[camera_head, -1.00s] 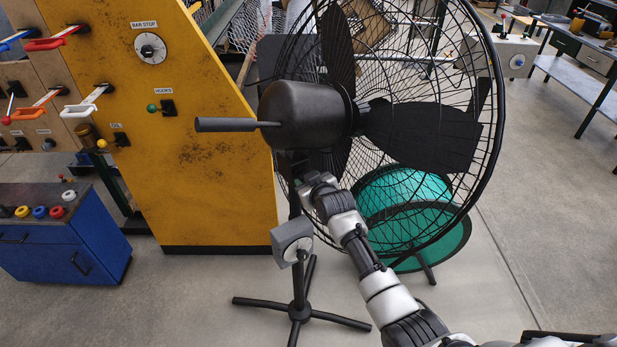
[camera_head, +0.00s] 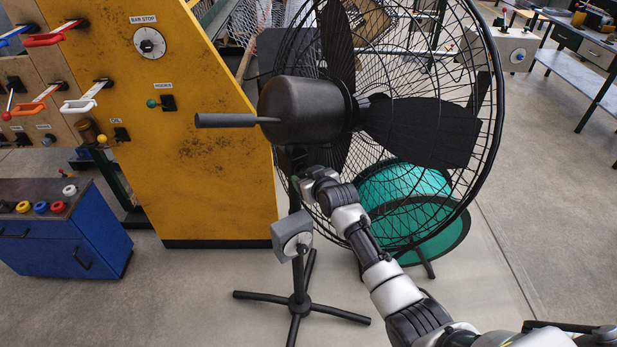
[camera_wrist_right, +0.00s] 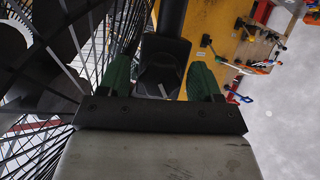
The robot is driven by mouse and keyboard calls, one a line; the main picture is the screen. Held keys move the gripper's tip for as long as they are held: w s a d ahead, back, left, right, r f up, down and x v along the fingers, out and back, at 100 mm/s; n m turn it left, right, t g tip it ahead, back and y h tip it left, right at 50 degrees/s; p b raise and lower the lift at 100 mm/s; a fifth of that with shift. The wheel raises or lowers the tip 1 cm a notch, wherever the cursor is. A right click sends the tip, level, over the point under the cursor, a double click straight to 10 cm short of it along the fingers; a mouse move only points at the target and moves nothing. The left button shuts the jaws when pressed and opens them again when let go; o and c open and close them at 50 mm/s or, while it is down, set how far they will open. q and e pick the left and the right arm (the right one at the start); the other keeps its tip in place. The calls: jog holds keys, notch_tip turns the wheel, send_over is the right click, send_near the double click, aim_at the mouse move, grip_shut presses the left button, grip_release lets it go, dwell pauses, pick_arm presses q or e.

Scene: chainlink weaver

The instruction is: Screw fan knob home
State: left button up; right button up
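The black floor fan (camera_head: 305,110) stands in the middle of the head view, with its motor housing toward me. My right gripper (camera_head: 303,180) is at the fan's neck, just below the housing; its fingertips are hard to make out there. In the right wrist view, my right gripper (camera_wrist_right: 160,82) has its two green fingers apart, one on each side of a dark faceted knob (camera_wrist_right: 160,75) in front of a black bracket. I cannot tell whether the fingers touch the knob or how far it is screwed in. My left gripper is not in view.
A grey box with a round dial (camera_head: 292,234) is on the fan's stand (camera_head: 299,300). The wire cage (camera_head: 490,130) is close to my right arm. A yellow panel (camera_head: 215,180) and blue cabinet (camera_head: 65,235) stand left, a teal drum (camera_head: 405,190) behind. Front floor is clear.

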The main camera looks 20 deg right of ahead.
dwell(0.3)
jog(key=b+v, duration=0.1)
jog(key=v, duration=1)
jog(key=shift+w+f, duration=0.1)
jog(key=s+f+g+b, duration=0.15)
jog(key=s+f, duration=0.35)
jog(key=f, duration=0.7)
jog(key=s+d+f+g+h, duration=0.1)
jog(key=s+f+g, duration=0.35)
jog(key=f, duration=0.75)
jog(key=s+f+b, duration=0.1)
jog(key=s+f, duration=0.6)
jog(key=f, duration=0.5)
jog(key=s+f+g, duration=0.2)
jog(key=s+f, duration=0.4)
jog(key=s, duration=0.5)
jog(key=s+f+g+b, duration=0.1)
jog(key=s+f, duration=0.5)
jog(key=s, duration=0.6)
jog(key=s+d+f+g+b, duration=0.1)
jog(key=s+f+g, duration=0.2)
jog(key=s+f, duration=0.3)
jog(key=s, duration=0.5)
jog(key=shift+s+h, duration=0.25)
jog(key=shift+h, duration=0.15)
jog(key=shift+d, duration=0.1)
